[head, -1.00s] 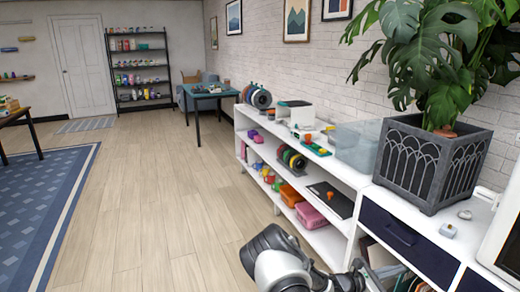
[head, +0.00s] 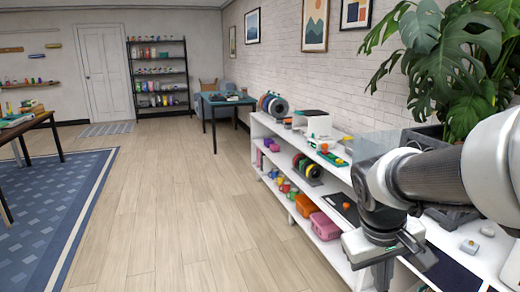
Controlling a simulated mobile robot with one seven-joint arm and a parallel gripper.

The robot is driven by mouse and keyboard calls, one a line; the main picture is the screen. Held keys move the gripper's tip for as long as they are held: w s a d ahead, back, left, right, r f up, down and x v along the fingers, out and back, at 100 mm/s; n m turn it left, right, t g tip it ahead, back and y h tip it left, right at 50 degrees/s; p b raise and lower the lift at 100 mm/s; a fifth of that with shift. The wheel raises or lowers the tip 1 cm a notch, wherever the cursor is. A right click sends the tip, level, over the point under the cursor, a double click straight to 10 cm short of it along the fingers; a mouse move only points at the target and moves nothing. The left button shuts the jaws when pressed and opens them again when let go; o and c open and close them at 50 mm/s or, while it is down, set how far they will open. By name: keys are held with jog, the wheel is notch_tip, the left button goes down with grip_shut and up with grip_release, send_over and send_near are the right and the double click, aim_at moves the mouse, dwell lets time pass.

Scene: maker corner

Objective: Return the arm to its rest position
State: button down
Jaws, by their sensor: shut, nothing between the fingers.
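My arm reaches in from the right edge in the head view, in front of the white shelf unit (head: 268,129). My gripper (head: 382,279) hangs from its end, pointing down, in front of the shelf unit's near part. The fingers are dark, close together and shut, with nothing seen between them. The bottom edge of the picture cuts off the fingertips. The arm hides part of the shelf top and part of the dark planter (head: 424,137).
The shelf unit holds spools (head: 273,106), an orange bin (head: 306,205) and a pink bin (head: 325,226). A leafy plant (head: 440,60) overhangs the arm. Open wooden floor (head: 180,200) lies to the left, with a blue rug (head: 50,205) beyond.

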jog(key=s+a+r+m+t+y, duration=0.1)
jog(key=s+a+r+t+y, duration=0.25)
jog(key=s+a+r, duration=0.4)
notch_tip(320, 180, up, 18)
jog(key=a+p, duration=0.2)
jog(key=p, duration=1.8)
jog(key=shift+s, duration=0.3)
jog(key=shift+s+h, duration=0.1)
jog(key=shift+h, duration=0.15)
